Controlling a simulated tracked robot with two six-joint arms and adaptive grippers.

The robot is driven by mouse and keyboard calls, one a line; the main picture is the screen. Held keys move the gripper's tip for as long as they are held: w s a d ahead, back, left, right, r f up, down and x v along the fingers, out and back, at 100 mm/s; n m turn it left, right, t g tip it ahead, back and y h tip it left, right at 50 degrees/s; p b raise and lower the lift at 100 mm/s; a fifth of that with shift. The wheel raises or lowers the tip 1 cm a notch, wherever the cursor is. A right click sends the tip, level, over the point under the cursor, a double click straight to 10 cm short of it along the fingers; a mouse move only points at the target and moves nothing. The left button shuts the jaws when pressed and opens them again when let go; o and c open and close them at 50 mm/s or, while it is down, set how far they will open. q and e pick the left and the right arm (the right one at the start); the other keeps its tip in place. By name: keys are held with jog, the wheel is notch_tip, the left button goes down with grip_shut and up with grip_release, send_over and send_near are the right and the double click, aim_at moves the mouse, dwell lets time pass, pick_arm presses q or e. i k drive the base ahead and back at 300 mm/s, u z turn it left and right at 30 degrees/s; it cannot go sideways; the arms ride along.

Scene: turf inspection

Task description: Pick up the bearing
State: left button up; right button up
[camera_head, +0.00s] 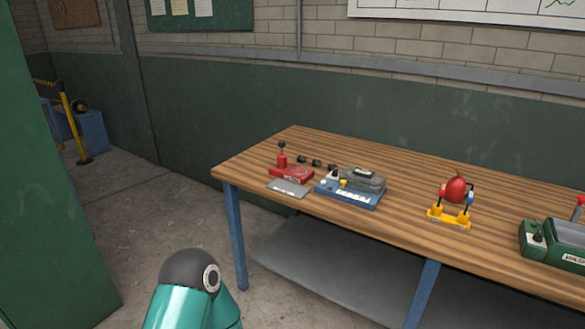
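No thing can be clearly told as a bearing at this distance. A blue-grey instrument (350,190) with a yellow knob sits just right of the red device. A teal arm link of mine with a dark joint shows at the bottom, away from the bench. Neither gripper is in view.
A flat grey plate (288,188) lies at the bench's front edge. A red ball-like object on a yellow stand (450,216) and a green device (556,243) stand further right. A grey lower shelf (330,275) is under the bench. A green panel (50,190) stands at left; floor between is clear.

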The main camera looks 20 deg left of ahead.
aim_at(302, 159)
jog(key=u, duration=0.4)
jog(key=k, duration=0.9)
jog(key=u, duration=0.8)
jog(key=i, duration=2.1)
jog(key=z, duration=0.55)
jog(key=i, duration=0.25)
jog(key=z, duration=0.35)
jog(key=k, duration=0.9)
jog(key=z, duration=0.15)
jog(key=i, duration=0.9)
jog(key=u, duration=0.1)
